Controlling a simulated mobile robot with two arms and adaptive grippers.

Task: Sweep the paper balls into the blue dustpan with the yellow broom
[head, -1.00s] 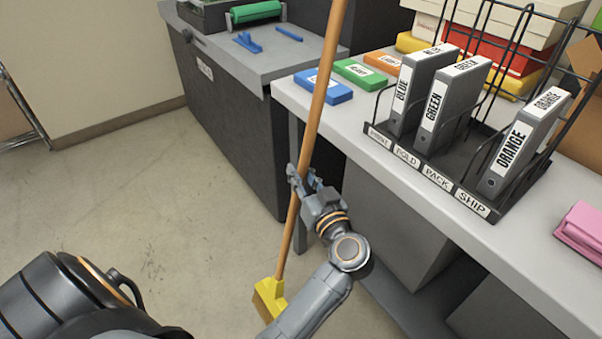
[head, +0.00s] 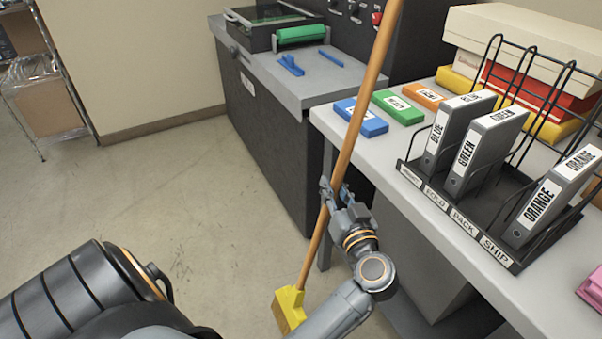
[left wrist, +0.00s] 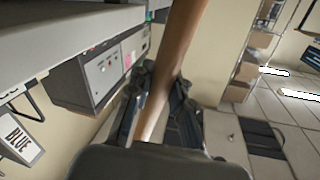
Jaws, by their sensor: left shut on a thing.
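The yellow broom has a long wooden handle (head: 361,110) and a yellow head (head: 289,308). It stands slightly tilted beside the table, its head low over the floor; I cannot tell whether it touches. My left gripper (head: 333,196) is shut around the middle of the handle. In the left wrist view the handle (left wrist: 183,45) runs between the fingers of the left gripper (left wrist: 160,100). My right gripper is out of view. No paper balls or blue dustpan show.
A table (head: 340,132) with a rack (head: 456,210) of binders and coloured boxes stands right. A dark machine cabinet (head: 262,140) stands behind the broom. Wire shelving (head: 62,70) is far left. The floor (head: 150,195) at left is clear.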

